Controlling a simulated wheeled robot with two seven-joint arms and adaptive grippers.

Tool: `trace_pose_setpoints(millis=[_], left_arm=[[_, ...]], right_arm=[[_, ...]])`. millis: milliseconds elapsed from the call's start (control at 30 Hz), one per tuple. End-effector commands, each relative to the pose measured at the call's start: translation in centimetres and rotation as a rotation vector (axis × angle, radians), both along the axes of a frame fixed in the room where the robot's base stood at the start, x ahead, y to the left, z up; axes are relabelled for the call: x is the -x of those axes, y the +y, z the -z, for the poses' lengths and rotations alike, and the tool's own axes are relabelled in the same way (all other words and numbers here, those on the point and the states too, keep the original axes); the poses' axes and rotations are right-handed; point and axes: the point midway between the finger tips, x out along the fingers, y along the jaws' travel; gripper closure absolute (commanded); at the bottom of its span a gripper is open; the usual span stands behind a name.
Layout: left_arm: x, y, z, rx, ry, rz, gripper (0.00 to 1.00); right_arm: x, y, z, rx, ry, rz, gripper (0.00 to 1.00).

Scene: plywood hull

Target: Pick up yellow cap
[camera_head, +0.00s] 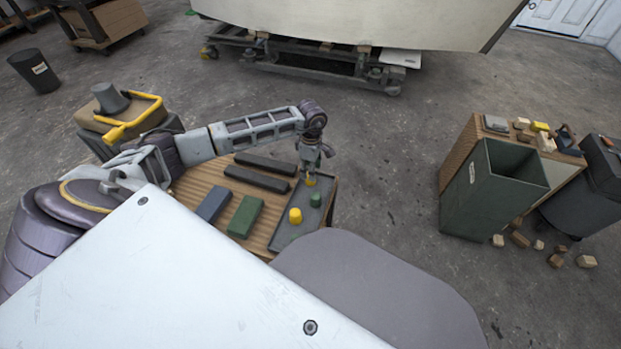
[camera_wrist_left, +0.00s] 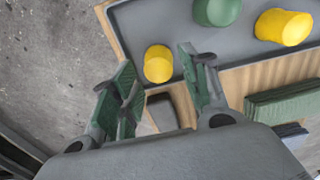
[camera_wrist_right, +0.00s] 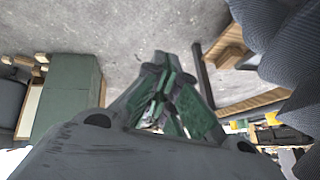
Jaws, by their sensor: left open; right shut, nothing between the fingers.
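A grey tray (camera_head: 284,240) on the slatted wooden table holds two yellow caps and a green cap (camera_head: 315,199). One yellow cap (camera_head: 295,216) stands toward the tray's near side. The other yellow cap (camera_head: 311,181) is at the far end, just below my left gripper (camera_head: 311,166). In the left wrist view this yellow cap (camera_wrist_left: 158,64) appears in the gap between the open fingers (camera_wrist_left: 157,72), with no clear contact. The green cap (camera_wrist_left: 217,10) and other yellow cap (camera_wrist_left: 283,27) are to its right. My right gripper (camera_wrist_right: 160,80) is shut and empty, away from the caps.
Two dark bars (camera_head: 255,178), a green block (camera_head: 245,216) and a blue-grey block (camera_head: 213,204) lie on the table left of the tray. A green bin (camera_head: 473,205) stands at right, with wooden blocks on the floor nearby. Open floor lies between table and bin.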

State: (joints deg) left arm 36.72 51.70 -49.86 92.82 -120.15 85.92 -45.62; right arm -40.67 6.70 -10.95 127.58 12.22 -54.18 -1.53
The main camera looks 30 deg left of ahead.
Motion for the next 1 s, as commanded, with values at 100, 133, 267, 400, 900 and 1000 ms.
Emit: trace_pose_setpoints(millis=[100, 133, 267, 400, 900, 1000], left_arm=[[0.0, 0.0, 0.2, 0.0, 0.0, 0.0, 0.54], [0.0, 0.0, 0.3, 0.0, 0.001, 0.0, 0.54], [0.0, 0.1, 1.1, 0.0, 0.001, -0.001, 0.54], [-0.1, 0.2, 2.3, 0.0, 0.002, -0.001, 0.54], [-0.3, 0.3, 5.2, 0.001, 0.0, 0.0, 0.54], [-0.3, 0.4, 5.2, 0.0, 0.0, 0.0, 0.54]], right_arm=[[-0.1, 0.0, 0.1, -0.002, -0.002, 0.001, 1.0], [-0.1, 0.0, 0.1, -0.003, -0.005, 0.002, 1.0], [-0.4, 0.2, 0.5, -0.014, -0.024, 0.008, 1.0], [0.3, 0.3, 2.6, -0.03, -0.022, 0.018, 1.0], [-0.2, 0.6, 3.5, -0.05, -0.046, 0.013, 1.0], [-0.2, 0.6, 3.4, -0.05, -0.046, 0.013, 1.0]])
